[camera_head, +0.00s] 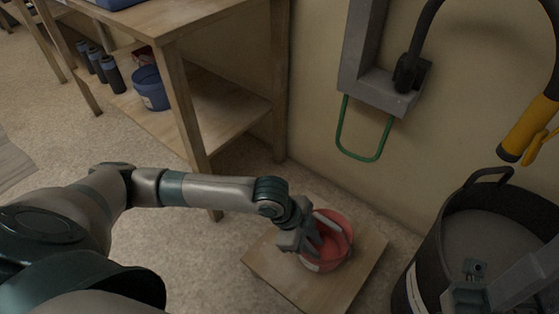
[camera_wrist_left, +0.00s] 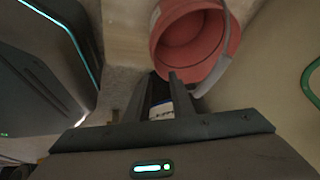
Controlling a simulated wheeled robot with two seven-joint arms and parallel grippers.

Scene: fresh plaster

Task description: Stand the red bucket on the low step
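The red bucket (camera_head: 338,254) stands upright on the low wooden step (camera_head: 271,269) beside the wall, with its pale handle lying over to one side. In the left wrist view the bucket (camera_wrist_left: 190,42) shows its open mouth, and its handle reaches down beside one finger. My left gripper (camera_head: 312,242) is at the bucket's near left rim. Its two fingers (camera_wrist_left: 166,92) stand apart with a gap between them, and I see no part of the bucket clamped there. My right gripper (camera_head: 466,285) is partly in view at the lower right, over a large dark tub; its fingers are unclear.
The large dark tub (camera_head: 428,254) holds grey material, right of the step. A wooden shelf unit (camera_head: 183,110) stands at left, with a blue bucket (camera_head: 150,88) on its lower board. A green loop (camera_head: 341,137) and a yellow-handled hose (camera_head: 527,128) hang by the wall.

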